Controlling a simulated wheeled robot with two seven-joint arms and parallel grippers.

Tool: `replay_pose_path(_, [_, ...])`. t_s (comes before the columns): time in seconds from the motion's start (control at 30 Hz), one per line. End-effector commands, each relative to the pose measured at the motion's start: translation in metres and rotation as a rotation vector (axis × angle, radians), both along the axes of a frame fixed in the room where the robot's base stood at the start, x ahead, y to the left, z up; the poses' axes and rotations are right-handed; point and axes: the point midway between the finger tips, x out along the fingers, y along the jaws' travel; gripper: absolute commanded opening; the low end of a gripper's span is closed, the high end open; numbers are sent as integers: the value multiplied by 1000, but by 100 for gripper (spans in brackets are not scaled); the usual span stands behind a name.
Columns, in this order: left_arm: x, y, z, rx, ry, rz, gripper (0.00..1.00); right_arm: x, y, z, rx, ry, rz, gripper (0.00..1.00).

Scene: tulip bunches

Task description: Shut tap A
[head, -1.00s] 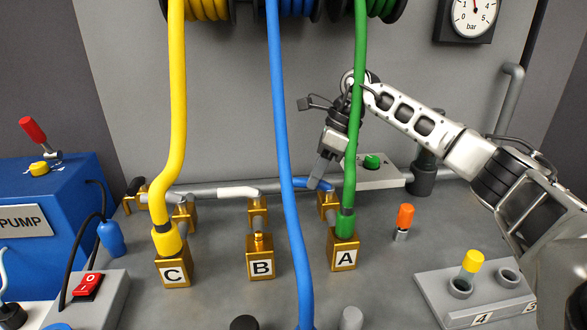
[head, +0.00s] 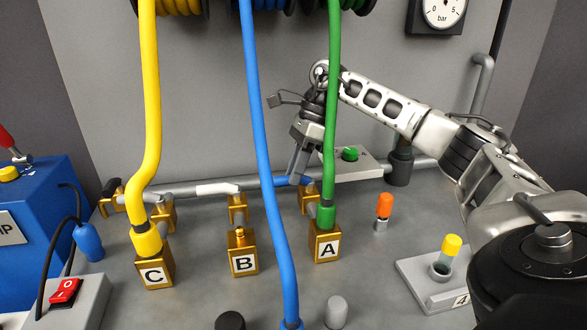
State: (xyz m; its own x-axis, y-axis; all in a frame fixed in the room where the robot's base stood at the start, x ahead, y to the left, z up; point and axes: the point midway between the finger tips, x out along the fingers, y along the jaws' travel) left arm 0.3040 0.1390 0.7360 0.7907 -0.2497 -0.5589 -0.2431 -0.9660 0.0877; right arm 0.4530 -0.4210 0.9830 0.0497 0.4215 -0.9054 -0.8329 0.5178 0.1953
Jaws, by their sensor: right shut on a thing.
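Tap A shows as a brass body with a blue lever (head: 306,181) at the grey pipe, behind the brass block marked A (head: 325,243). The lever lies roughly along the pipe, with its left part near the blue hose. My right gripper (head: 297,172) reaches down from behind the green hose (head: 332,120), and its fingers are shut on the blue lever. The fingers partly cover the lever, so its exact grip point is hard to see. My left gripper is not in view.
The blue hose (head: 262,140) hangs just left of the gripper. The green hose crosses in front of my right wrist. A green button (head: 350,154) on a white box and an orange-capped peg (head: 384,206) stand to the right. Block B (head: 243,255) is left of A.

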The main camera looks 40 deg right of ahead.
Motion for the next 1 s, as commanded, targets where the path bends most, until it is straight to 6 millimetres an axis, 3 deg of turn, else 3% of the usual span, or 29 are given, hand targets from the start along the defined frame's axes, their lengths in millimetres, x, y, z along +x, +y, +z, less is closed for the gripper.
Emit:
replay_pose_path(0.07, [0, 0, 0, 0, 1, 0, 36, 0, 0, 2, 0, -4, 6, 0])
replay_pose_path(0.1, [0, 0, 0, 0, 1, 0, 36, 0, 0, 2, 0, -4, 6, 28])
replay_pose_path(0.17, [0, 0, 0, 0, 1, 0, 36, 0, 0, 1, 0, -3, 5, 41])
replay_pose_path(0.53, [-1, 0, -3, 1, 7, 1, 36, 0, -3, 7, -1, -3, 2, 41])
replay_pose_path(0.8, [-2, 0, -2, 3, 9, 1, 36, -2, -21, 48, 1, -5, 2, 41])
replay_pose_path(1.0, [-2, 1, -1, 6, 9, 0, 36, -3, -30, 67, 0, -5, 3, 41])
